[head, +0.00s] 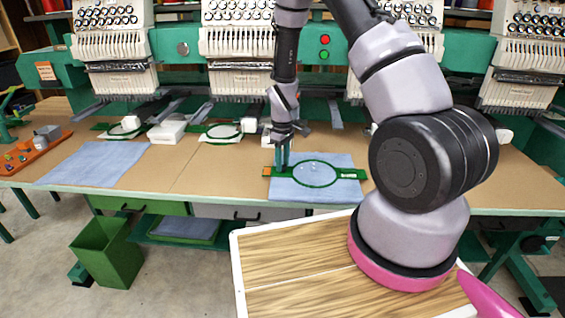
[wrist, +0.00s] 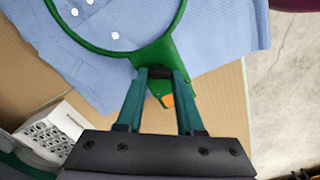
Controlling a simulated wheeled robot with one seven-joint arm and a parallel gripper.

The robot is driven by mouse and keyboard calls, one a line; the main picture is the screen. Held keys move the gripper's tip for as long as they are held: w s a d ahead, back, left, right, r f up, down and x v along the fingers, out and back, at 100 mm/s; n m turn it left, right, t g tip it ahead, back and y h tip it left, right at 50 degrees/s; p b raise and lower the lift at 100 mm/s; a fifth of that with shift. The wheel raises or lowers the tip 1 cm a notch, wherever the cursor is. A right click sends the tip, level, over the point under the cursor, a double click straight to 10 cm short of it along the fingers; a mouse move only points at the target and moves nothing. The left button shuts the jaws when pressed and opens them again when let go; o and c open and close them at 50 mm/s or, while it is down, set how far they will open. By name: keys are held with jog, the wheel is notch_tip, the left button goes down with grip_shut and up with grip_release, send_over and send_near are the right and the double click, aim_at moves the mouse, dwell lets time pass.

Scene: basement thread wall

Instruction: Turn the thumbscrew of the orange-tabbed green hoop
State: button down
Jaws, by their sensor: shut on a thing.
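The green hoop (head: 336,180) lies on a folded blue shirt (head: 290,188) near the table's front edge. In the wrist view the hoop (wrist: 100,47) shows as a green ring narrowing to a bracket with an orange tab (wrist: 168,100). The orange tab (head: 267,170) is at the hoop's left end in the head view. A dark thumbscrew (wrist: 160,72) sits at the bracket, between my fingertips. My gripper (head: 281,165), also in the wrist view (wrist: 160,76), points down and is shut on the thumbscrew. Its far contact details are hidden by the fingers.
Embroidery machines (head: 240,40) line the back of the table. White hooped pieces (head: 222,132) lie behind, to the left. Another blue cloth (head: 92,163) and an orange tray (head: 35,152) lie further left. Bare table (head: 205,170) lies left of the shirt. A white box (wrist: 52,132) shows in the wrist view.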

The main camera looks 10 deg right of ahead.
aim_at(284, 165)
jog(key=m, duration=0.5)
jog(key=shift+m, duration=0.3)
jog(key=m, duration=0.5)
jog(key=shift+d+m, duration=0.15)
jog(key=shift+m, duration=0.15)
dwell(0.3)
jog(key=c, duration=0.5)
grip_release()
notch_tip(284, 165, up, 11)
jog(key=shift+f, duration=0.1)
